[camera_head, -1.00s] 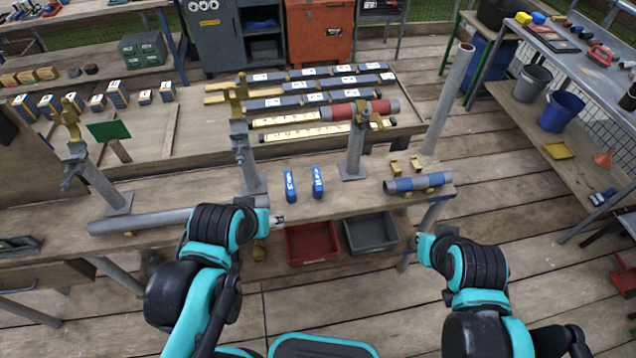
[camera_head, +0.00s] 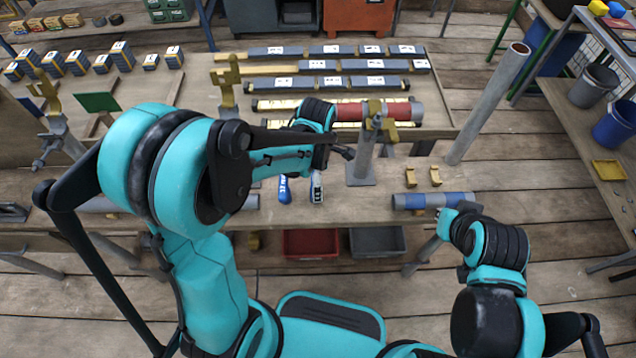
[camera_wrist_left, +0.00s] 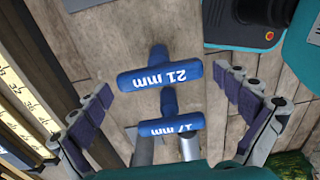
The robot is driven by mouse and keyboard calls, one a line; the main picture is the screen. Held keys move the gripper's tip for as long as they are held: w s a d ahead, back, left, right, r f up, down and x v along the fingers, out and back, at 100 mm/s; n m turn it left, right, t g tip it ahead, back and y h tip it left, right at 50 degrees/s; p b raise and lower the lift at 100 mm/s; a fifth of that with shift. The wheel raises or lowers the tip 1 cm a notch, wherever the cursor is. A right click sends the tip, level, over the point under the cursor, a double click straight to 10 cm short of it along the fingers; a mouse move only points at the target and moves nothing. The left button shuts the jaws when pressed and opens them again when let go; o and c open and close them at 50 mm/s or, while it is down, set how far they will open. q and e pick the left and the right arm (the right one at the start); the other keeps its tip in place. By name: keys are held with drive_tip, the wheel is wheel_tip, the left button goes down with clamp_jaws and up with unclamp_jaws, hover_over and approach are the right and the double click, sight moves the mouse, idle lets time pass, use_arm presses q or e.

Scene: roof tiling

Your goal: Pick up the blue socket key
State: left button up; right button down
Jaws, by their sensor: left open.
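Two blue socket keys with T-shaped handles stand out in the left wrist view: one is marked 21 mm (camera_wrist_left: 160,77), the other 17 mm (camera_wrist_left: 171,126).
A post on a square foot (camera_head: 361,180) stands just right of the keys. A blue-and-grey tube (camera_head: 436,201) lies at the bench's right end. Red (camera_head: 310,243) and grey (camera_head: 377,241) bins sit below the front edge. Tile rows and a red tube (camera_head: 366,111) lie behind.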

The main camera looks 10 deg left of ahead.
use_arm(q)
drive_tip(key=f+b, duration=0.3)
drive_tip(key=f, duration=0.3)
drive_tip(key=shift+a+f, duration=0.2)
drive_tip(key=shift+r, duration=0.1)
drive_tip(key=shift+c, duration=1.3)
drive_tip(key=c, duration=0.9)
